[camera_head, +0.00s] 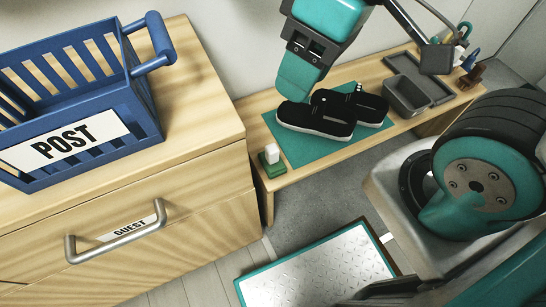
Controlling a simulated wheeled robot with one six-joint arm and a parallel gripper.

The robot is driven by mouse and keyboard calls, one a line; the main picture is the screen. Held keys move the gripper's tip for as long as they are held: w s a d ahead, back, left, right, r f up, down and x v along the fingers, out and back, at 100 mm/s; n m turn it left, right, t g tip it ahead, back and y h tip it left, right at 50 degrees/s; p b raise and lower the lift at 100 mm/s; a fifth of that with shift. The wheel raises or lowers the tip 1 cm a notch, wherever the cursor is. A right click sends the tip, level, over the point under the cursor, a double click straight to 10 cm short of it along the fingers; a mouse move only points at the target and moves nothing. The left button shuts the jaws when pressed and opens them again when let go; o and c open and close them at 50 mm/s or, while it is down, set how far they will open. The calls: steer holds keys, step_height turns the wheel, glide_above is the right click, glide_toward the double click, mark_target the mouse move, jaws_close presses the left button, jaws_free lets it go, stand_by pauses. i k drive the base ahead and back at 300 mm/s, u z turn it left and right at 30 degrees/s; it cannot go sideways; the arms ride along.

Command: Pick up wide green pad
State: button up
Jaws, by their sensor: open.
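A small dark green pad (270,168) lies at the near left corner of the low wooden bench, beside the drawer unit. My gripper (298,84) is open and points down above the back left of the mat, behind the shoes and apart from the green pad. Its fingers overlap in this view, and I see nothing held.
The wooden drawer unit (215,125) stands left of the bench, with a blue POST basket (150,105) on top. A grey bin (407,96) and tray (432,88) sit at the bench's right. A metal-topped platform (318,279) lies on the floor in front.

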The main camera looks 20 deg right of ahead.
mark_target(271, 160)
steer(key=z, duration=2.1)
steer(key=k, duration=1)
steer(key=u, duration=0.95)
steer(key=i, duration=0.5)
steer(key=u, duration=0.05)
